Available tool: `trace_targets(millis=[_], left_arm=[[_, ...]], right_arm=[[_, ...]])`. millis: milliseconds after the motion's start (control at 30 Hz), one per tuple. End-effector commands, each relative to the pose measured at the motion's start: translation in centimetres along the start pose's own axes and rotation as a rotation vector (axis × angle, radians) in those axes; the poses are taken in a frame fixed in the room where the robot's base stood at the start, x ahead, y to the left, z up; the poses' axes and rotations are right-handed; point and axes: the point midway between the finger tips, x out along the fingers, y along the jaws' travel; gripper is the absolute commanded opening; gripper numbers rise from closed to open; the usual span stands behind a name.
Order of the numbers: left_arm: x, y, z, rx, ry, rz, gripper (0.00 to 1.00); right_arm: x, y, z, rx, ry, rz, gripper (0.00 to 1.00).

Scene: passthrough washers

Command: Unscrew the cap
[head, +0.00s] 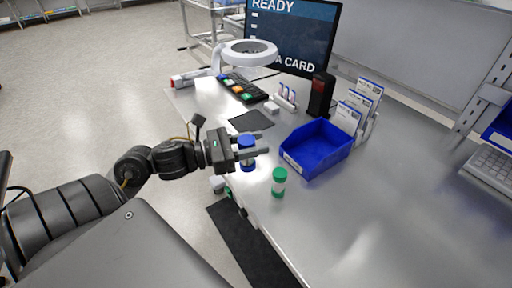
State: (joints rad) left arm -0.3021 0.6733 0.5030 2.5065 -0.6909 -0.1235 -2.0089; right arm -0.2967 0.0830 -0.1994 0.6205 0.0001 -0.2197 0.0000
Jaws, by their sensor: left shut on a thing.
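A jar with a blue cap (246,141) and a blue lower part (248,166) is at my left gripper (262,145). The gripper's two fingers are shut around it near the cap, at the left edge of the bench. A second small jar with a green cap (279,174) stands upright on the bench, to the right of and nearer than the gripper, apart from it. My right gripper is not in view.
An open blue bin (316,147) stands right of the gripper. Behind are a dark mat (251,121), a keypad (243,88), a ring lamp (248,48), a monitor (292,35) and card holders (357,108). The bench (400,200) is clear at the right front.

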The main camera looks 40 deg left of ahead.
Motion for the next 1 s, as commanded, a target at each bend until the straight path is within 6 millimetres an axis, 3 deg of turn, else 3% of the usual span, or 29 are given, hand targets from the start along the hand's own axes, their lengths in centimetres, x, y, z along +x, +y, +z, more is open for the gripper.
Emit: trace_targets(millis=[100, 200, 400, 467, 600, 800, 1000], left_arm=[[0.4, 0.8, -1.4, 0.008, -0.003, -0.004, 0.00], [0.7, 1.6, -1.8, 0.010, -0.004, -0.002, 0.00], [1.4, 4.2, -2.8, 0.005, -0.004, 0.004, 0.00], [1.7, 5.4, -2.2, -0.007, -0.002, 0.007, 0.00], [2.7, 8.2, -3.4, -0.008, -0.003, 0.007, 0.00], [3.7, 11.1, -7.1, -0.007, -0.001, 0.006, 0.00], [4.2, 12.5, -9.0, -0.002, -0.002, 0.004, 0.00]], right_arm=[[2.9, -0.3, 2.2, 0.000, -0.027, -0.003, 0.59], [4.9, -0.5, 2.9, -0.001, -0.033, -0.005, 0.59], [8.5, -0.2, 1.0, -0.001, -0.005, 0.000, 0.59], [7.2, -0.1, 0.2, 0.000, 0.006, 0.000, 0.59], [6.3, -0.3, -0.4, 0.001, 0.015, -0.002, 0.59], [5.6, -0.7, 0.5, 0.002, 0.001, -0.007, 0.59], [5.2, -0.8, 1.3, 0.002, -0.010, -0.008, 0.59]])
